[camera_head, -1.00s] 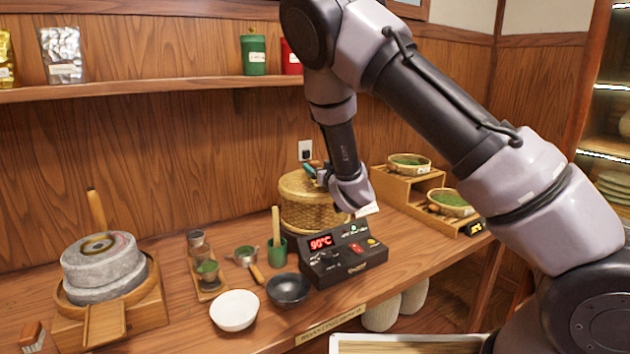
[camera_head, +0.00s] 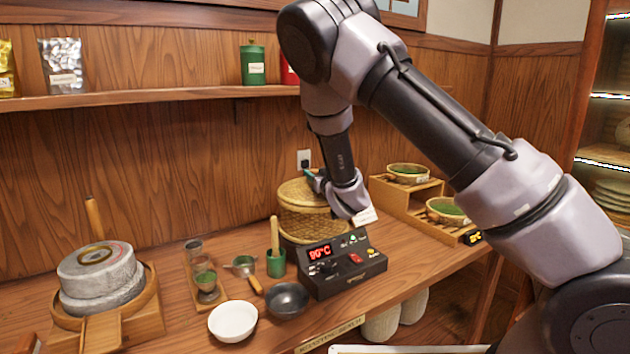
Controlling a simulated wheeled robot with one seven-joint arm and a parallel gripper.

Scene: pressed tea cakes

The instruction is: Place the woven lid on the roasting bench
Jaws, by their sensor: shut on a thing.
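The woven lid (camera_head: 298,193) is a round, tan bamboo disc at the top of the woven steamer basket (camera_head: 305,228), behind the control box. A gap shows between lid and basket, and the lid looks slightly raised and tilted. My gripper (camera_head: 313,181) is at the lid's top right side, shut on it; the fingers are mostly hidden behind my wrist. The roasting bench (camera_head: 170,318) is the long wooden counter under everything, with a name plate (camera_head: 330,334) on its front edge.
A control box (camera_head: 343,264) reading 90°C stands before the basket. A white bowl (camera_head: 233,321), dark bowl (camera_head: 287,299), green cup (camera_head: 276,263) and stone mill (camera_head: 100,275) stand to the left. A stepped wooden rack (camera_head: 405,195) holds tea baskets at right.

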